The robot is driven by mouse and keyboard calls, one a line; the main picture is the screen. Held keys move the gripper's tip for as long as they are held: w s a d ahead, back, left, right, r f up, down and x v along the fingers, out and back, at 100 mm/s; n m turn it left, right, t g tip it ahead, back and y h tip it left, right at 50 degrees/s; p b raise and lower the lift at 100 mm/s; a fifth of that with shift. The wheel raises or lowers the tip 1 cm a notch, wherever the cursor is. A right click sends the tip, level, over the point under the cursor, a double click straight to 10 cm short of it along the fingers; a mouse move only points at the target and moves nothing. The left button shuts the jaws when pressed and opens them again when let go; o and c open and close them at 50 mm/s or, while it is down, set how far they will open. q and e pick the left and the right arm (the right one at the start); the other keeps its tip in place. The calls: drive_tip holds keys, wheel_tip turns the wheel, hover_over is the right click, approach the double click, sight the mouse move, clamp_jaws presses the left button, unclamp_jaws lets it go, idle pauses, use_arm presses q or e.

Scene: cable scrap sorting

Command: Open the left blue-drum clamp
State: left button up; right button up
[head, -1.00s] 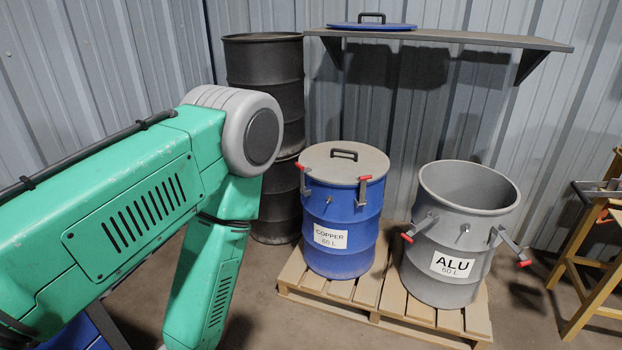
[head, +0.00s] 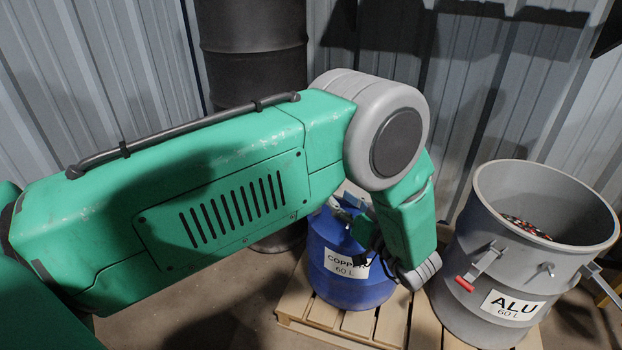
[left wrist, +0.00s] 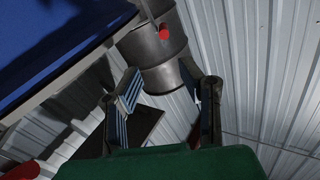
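The blue COPPER drum (head: 335,262) stands on the pallet in the head view, its lid and clamps mostly hidden behind my left arm. In the left wrist view its blue side (left wrist: 50,45) fills the upper left. A clamp lever with a red tip (left wrist: 163,33) sticks out beyond the drum's edge there. My left gripper (left wrist: 160,75) is open, its two fingers apart with the red tip ahead of the gap; I see no contact. A second red piece (left wrist: 20,171) shows at the lower left. My right gripper is not in view.
The grey ALU drum (head: 467,238) stands open to the right on the same wooden pallet (head: 362,322), with its clamp levers outward. A dark drum (head: 252,65) stands behind my left arm, near the corrugated wall (head: 450,120).

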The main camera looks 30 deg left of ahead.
use_arm(q)
drive_tip(key=shift+g, duration=0.3)
drive_tip(key=x, duration=0.4)
drive_tip(key=b+x, duration=0.1)
drive_tip(key=x, duration=0.3)
drive_tip(key=s+f+x, duration=0.1)
drive_tip(key=x, duration=0.4)
drive_tip(key=shift+s+a+b, duration=0.1)
drive_tip(key=shift+a+b, duration=0.1)
drive_tip(key=shift+b, duration=0.2)
drive_tip(key=shift+w+d+r, duration=0.3)
drive_tip(key=shift+d+r, duration=0.1)
drive_tip(key=shift+d, duration=0.2)
drive_tip(key=shift+a+f, duration=0.15)
drive_tip(key=shift+a, duration=0.2)
drive_tip(key=shift+c, duration=1.1)
drive_tip(key=shift+a+f, duration=0.1)
drive_tip(key=shift+a, duration=0.25)
clamp_jaws()
drive_tip(key=shift+a, duration=0.15)
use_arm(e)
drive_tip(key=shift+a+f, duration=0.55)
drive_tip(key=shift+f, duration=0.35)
